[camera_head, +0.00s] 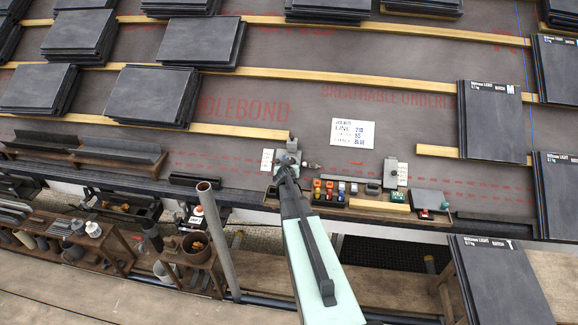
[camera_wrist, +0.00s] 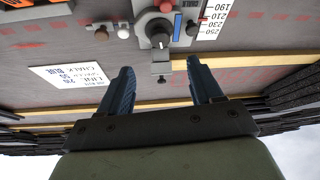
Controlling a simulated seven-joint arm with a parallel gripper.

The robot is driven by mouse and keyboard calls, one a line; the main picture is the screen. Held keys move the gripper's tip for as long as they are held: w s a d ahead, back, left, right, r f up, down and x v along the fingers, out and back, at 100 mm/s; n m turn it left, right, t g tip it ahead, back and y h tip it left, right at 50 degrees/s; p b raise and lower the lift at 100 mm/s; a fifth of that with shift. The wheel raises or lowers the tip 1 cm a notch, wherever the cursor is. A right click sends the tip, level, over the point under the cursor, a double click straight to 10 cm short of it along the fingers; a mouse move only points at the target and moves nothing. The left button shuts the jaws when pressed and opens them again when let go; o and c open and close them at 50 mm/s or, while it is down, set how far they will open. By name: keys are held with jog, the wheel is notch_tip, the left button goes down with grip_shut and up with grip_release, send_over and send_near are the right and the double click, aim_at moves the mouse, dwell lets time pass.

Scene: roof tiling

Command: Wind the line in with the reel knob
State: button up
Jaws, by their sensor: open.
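A grey box (camera_wrist: 180,25) in the wrist view carries a round dark knob (camera_wrist: 158,36) with a pale mark, a red knob (camera_wrist: 165,5) and a blue strip (camera_wrist: 177,27). I cannot tell for sure which knob is the reel knob. My gripper (camera_wrist: 160,76) is open and empty, its two dark fingers apart, with the dark knob beyond the gap between them. In the head view my gripper (camera_head: 284,172) is at the grey box (camera_head: 288,155) near the roof's lower edge, and my arm hides part of it. Contact cannot be told.
A number scale (camera_wrist: 212,20) stands beside the box. A printed card (camera_head: 353,133) lies on the underlay. Right of the gripper are a tray of coloured blocks (camera_head: 330,188) and another grey block (camera_head: 390,172). Slate stacks (camera_head: 146,94) rest on battens. A blue line (camera_head: 530,95) runs at right.

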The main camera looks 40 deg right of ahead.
jog(key=v, duration=0.3)
jog(key=w+d+r+m, duration=0.3)
jog(key=w+d+r, duration=0.5)
jog(key=w+r, duration=0.4)
jog(key=s+a+f+n+g+y, duration=0.3)
jog(key=s+a+f+g+y, duration=0.1)
jog(key=s+f+g, duration=0.15)
jog(key=shift+g, duration=0.25)
jog(key=x, duration=1.4)
jog(key=shift+w+r, duration=0.1)
